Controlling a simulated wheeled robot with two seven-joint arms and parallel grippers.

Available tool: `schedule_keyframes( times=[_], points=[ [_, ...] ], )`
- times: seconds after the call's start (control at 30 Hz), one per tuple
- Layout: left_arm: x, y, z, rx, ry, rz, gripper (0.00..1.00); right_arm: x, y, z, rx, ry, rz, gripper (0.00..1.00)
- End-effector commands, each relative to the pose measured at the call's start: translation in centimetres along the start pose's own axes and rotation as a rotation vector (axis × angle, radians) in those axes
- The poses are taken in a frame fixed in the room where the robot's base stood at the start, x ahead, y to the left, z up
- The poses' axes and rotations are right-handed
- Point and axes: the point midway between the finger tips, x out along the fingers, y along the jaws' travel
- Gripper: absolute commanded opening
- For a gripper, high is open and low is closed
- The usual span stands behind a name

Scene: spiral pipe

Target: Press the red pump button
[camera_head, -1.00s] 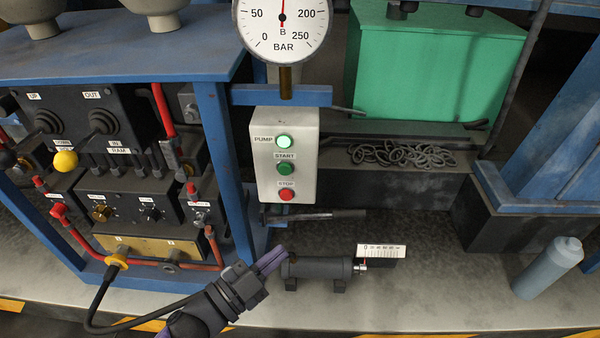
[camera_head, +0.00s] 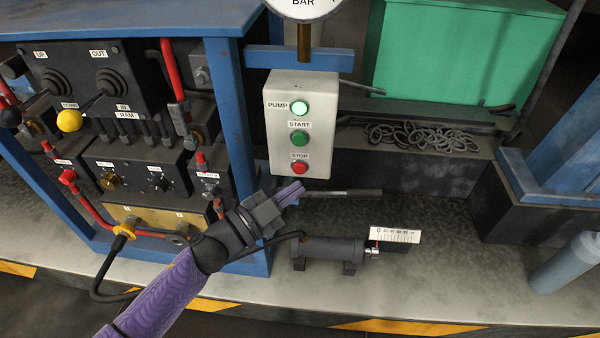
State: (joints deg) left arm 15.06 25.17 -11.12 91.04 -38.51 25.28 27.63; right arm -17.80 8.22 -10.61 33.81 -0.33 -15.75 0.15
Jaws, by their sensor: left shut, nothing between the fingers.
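The red button (camera_head: 299,168) sits under a STOP label at the bottom of a pale pump control box (camera_head: 283,155). A green START button (camera_head: 299,138) is above it, and a lit PUMP lamp (camera_head: 299,107) is at the top. My left gripper (camera_head: 292,192) is shut and empty. In the picture its fingertips lie just below the red button and the box's lower edge. I see no contact with the button. My right gripper is not in view.
A dark cylinder (camera_head: 330,252) with a white scale (camera_head: 394,235) lies right of my left gripper. A metal bar (camera_head: 350,193) extends beside the fingertips. A lever-and-hose panel (camera_head: 90,110) stands left. A blue post (camera_head: 228,110) rises left of the box.

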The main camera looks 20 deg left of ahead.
Motion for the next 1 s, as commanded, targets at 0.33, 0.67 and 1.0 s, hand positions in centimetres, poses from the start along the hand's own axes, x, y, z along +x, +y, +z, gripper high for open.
schedule_keyframes(
  times=[0.33,0.67,1.0],
  points=[
    [0.94,-0.74,0.63,0.001,-0.001,0.0,0.0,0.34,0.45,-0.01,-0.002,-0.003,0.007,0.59],
    [0.91,-0.72,0.61,0.001,0.0,0.0,0.0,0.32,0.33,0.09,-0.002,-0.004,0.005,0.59],
    [0.91,-0.71,0.61,0.001,0.0,0.0,0.0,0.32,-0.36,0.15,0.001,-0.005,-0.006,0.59]
  ],
)
